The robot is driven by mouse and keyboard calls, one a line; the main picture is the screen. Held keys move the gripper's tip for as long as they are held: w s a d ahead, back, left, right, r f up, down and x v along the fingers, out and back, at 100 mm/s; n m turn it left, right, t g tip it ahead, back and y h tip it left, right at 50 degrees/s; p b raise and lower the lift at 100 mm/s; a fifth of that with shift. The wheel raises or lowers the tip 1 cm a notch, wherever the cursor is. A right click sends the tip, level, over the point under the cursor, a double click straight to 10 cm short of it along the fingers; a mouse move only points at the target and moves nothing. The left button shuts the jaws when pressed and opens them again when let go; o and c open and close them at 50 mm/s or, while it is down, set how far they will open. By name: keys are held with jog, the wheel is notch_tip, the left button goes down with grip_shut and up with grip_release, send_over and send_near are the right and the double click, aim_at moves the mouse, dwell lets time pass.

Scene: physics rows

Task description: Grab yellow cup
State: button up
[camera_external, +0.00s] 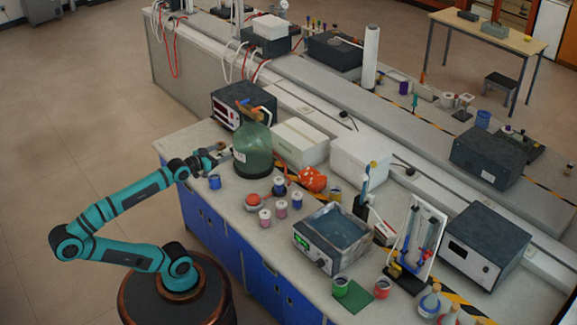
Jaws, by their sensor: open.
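I cannot pick out a clearly yellow cup in the external view. My gripper (222,154) is open at the bench's left end, above and behind the blue cup and close to the left side of a large green bottle (252,152). It holds nothing that I can see. The fingertips are small and partly merge with the things behind them.
A red ball-like object (252,200) and an orange-red object (313,180) lie near the bottle. A water bath (332,236) stands mid-bench. White boxes (300,143) line the back. Open floor (70,140) lies to the left.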

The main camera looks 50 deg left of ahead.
jog(key=m+g, duration=0.1)
jog(key=g, duration=1.6)
send_over(336, 186)
jog(key=s+d, duration=0.1)
jog(key=d, duration=0.1)
notch_tip(336, 186, down, 11)
jog(key=f, duration=1.2)
jog(key=shift+s+a, duration=0.2)
jog(key=shift+a, duration=0.05)
jog(key=shift+s+d+f, duration=0.1)
jog(key=shift+f, duration=1.2)
jog(key=shift+s+f, duration=0.1)
jog(key=shift+f, duration=1.2)
jog(key=c, duration=1.1)
jog(key=shift+o, duration=0.2)
